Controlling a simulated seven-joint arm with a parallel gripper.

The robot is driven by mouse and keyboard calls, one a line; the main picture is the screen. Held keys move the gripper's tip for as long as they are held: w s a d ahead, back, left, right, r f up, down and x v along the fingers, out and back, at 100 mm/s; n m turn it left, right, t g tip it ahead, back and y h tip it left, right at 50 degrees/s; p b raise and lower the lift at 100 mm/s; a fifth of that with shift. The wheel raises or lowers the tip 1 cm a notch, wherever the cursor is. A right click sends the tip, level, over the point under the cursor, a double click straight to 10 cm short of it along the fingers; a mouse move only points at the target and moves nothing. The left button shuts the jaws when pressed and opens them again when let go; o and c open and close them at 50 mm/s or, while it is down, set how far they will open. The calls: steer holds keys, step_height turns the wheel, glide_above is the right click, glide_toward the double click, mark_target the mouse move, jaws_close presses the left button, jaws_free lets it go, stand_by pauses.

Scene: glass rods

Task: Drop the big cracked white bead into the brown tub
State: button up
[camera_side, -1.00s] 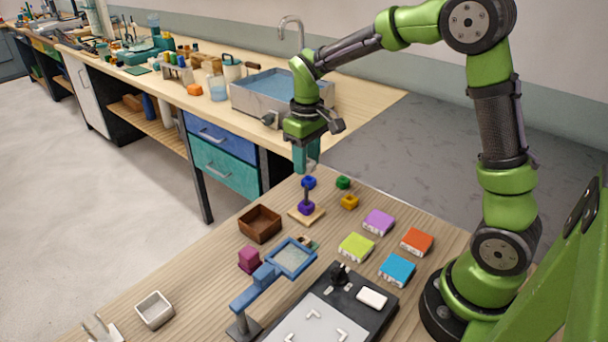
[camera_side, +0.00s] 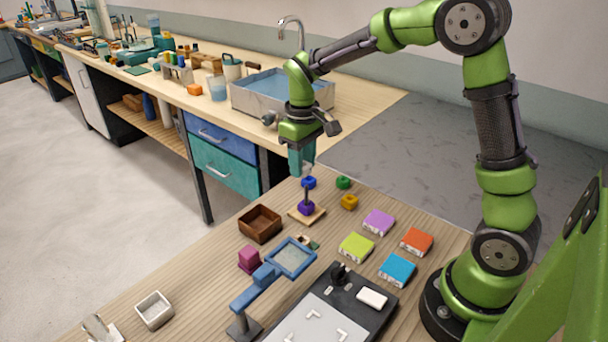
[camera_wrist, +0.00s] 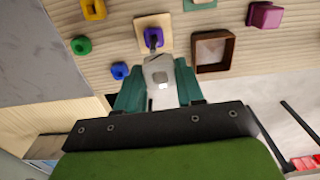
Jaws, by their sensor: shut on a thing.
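In the wrist view a pale grey-white bead (camera_wrist: 158,70) sits between the teal fingers of my gripper (camera_wrist: 157,82), which is shut on it. Cracks on it cannot be made out. In the side view my gripper (camera_side: 301,168) is in the air, above and behind the peg stand, and the bead is not clear there. The brown tub (camera_side: 261,235) stands on the near table, left of the peg stand and lower than my gripper. In the wrist view the tub (camera_wrist: 197,54) is up and right of the bead, and looks empty.
A peg stand (camera_side: 315,216) with a purple ring is beside the tub. Blue (camera_side: 309,182), green (camera_side: 343,182) and yellow (camera_side: 349,202) pieces lie near it. A magenta block (camera_side: 249,259) and a framed magnifier (camera_side: 290,258) are in front of the tub.

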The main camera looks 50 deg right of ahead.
steer(key=w+a+r, duration=0.1)
steer(key=w+a, duration=0.4)
steer(key=a, duration=0.3)
steer(key=shift+s+f, duration=0.15)
steer(key=shift+f, duration=2.65)
steer(key=o, duration=1.1)
steer(key=shift+r, duration=0.1)
step_height(320, 180, up, 17)
